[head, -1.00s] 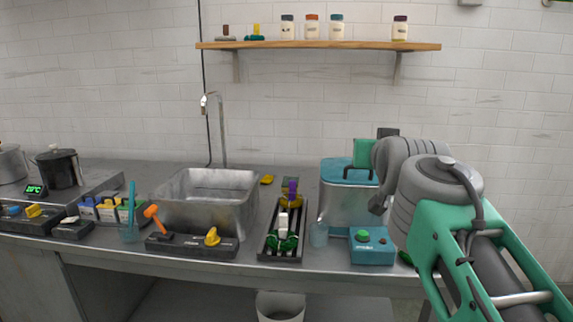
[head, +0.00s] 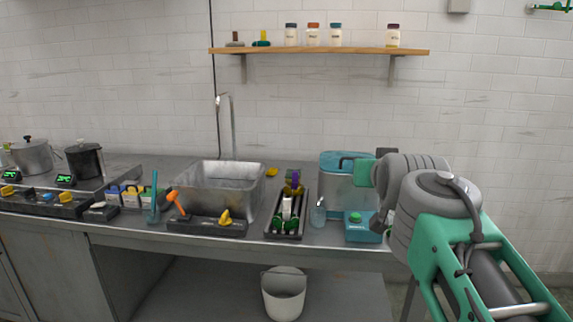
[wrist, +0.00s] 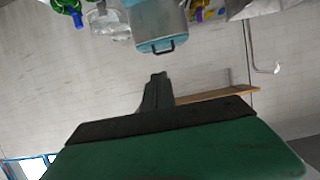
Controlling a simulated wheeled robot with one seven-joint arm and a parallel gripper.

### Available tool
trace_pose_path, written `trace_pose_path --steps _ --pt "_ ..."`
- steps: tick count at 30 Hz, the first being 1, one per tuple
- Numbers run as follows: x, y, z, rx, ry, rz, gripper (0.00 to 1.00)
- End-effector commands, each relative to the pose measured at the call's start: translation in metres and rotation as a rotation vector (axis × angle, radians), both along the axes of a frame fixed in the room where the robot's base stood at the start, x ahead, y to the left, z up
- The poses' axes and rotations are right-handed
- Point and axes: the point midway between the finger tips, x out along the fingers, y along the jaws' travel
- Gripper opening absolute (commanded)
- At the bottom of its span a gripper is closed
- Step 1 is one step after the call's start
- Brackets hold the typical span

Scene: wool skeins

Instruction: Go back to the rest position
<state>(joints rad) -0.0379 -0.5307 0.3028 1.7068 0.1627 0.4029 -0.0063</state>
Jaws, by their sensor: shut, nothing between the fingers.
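My gripper (wrist: 157,78) shows in the wrist view with its dark fingers together and nothing between them. It is in the air, and the wrist view appears upside down, with the tiled wall behind the fingers. In the head view my arm comes in from the lower right, folded in front of the right end of the counter; the fingertips cannot be made out there. The teal-lidded tank (head: 346,186) stands behind and left of my arm, and it also shows at the top of the wrist view (wrist: 158,28).
On the counter are a sink (head: 218,187), a black rack with skeins (head: 287,214), a glass (head: 318,216), a teal box (head: 362,229) and a switch panel (head: 207,226). Pots stand at left. A shelf (head: 318,51) hangs on the wall. A bin (head: 284,294) stands below.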

Motion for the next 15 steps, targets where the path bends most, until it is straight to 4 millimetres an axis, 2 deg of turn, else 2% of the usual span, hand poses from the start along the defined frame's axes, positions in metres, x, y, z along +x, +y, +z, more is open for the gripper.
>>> trace_pose_path --steps 2,8,11,15 --pt "-0.005 0.001 0.002 0.002 0.036 0.004 0.0" --pt "-0.024 0.007 -0.02 0.007 0.178 0.024 0.0" --pt "-0.041 0.011 -0.036 0.011 0.278 0.038 0.0" --pt "-0.077 0.017 -0.059 0.019 0.455 0.062 0.0"
